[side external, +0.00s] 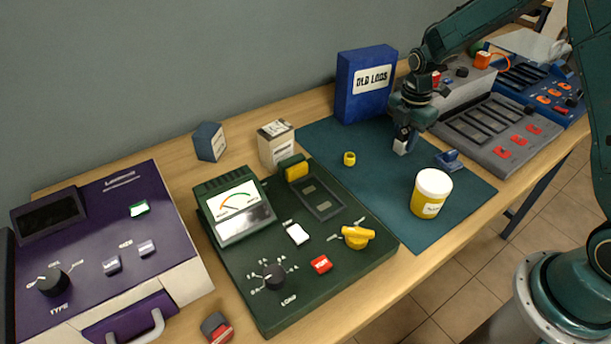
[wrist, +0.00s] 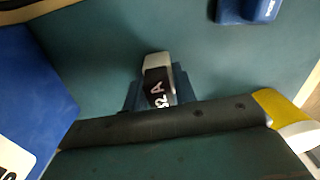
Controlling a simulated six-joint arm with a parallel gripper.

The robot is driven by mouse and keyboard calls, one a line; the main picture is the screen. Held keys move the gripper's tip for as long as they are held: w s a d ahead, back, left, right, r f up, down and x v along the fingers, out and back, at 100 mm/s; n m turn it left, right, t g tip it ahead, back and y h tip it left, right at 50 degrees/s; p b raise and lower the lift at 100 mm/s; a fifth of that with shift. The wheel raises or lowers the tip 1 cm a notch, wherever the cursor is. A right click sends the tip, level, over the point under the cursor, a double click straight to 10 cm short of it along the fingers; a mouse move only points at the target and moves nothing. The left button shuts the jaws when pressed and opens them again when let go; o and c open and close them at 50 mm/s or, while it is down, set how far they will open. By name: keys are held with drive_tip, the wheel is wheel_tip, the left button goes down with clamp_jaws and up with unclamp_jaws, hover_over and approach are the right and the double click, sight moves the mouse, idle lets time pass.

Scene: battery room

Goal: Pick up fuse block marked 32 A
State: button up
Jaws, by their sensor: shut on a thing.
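The fuse block marked 32 A is a small pale block (side external: 400,147) with a black label face. In the wrist view the block (wrist: 157,82) shows white "A" and "32" markings, partly cut off by my gripper's body. My gripper (side external: 404,138) points down over the teal mat (side external: 330,142) and is shut on this block, with one finger on each side in the wrist view (wrist: 158,100). The block is at or just above the mat; I cannot tell whether it touches.
A blue "OLD LOGS" box (side external: 365,85) stands behind my gripper. A blue block (side external: 449,160), a yellow jar with white lid (side external: 431,193) and a yellow ring (side external: 349,158) are on the mat. A grey panel (side external: 490,130) stands right, a green meter unit (side external: 290,250) left.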

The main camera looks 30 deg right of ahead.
sight(406, 130)
drive_tip(key=shift+r, duration=0.1)
wheel_tip(406, 130, up, 20)
idle(0.6)
drive_tip(key=shift+w, duration=0.1)
idle(0.5)
